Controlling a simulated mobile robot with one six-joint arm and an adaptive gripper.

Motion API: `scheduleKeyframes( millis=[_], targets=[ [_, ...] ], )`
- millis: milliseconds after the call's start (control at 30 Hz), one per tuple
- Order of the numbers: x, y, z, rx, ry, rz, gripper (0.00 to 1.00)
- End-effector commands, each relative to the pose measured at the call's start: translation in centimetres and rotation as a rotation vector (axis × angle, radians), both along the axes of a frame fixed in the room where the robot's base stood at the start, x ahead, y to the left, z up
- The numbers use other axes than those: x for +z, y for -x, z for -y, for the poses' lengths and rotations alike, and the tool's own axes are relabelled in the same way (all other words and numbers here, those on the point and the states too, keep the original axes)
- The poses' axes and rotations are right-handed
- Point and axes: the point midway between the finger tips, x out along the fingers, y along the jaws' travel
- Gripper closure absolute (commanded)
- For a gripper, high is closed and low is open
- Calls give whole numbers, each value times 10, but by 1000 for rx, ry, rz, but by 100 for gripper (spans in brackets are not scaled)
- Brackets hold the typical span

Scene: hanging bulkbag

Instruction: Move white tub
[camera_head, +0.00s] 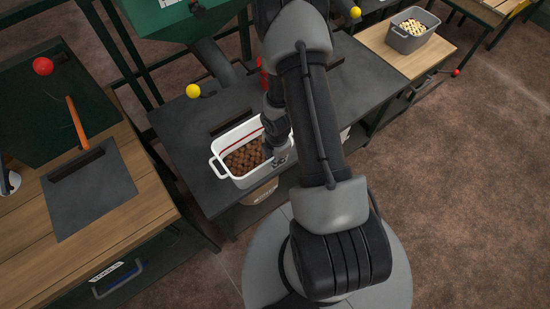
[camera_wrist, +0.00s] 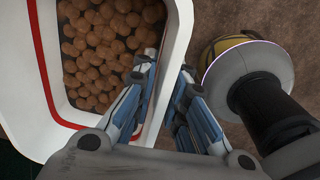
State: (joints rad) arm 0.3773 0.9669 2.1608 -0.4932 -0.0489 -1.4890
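The white tub (camera_head: 228,164) stands on the dark worktop, filled with brown round pieces (camera_head: 246,157). It has a red line inside its wall and a handle at its left end. The tub also shows in the wrist view (camera_wrist: 22,80), at the left. My gripper (camera_head: 278,158) is at the tub's right end in the head view, where my arm partly hides it. In the wrist view my gripper (camera_wrist: 166,68) straddles the tub's wall, one finger inside and one outside. A narrow gap shows between the wall and the outer finger.
A grey tub (camera_head: 409,38) with pale pieces stands on a wooden top at the upper right. A green hopper (camera_head: 180,18) with a chute hangs behind the dark worktop (camera_head: 190,140). A wooden bench (camera_head: 135,215) is at the left. Brown floor lies open at the right.

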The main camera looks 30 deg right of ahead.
Motion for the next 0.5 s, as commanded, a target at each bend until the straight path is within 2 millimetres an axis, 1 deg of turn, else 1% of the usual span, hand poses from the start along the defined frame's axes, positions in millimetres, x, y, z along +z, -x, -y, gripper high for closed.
scheduleKeyframes(
  millis=[33,133,500],
  targets=[
    [0,0,0,0,0,0,93],
    [0,0,0,0,0,0,100],
    [0,0,0,0,0,0,100]
  ],
)
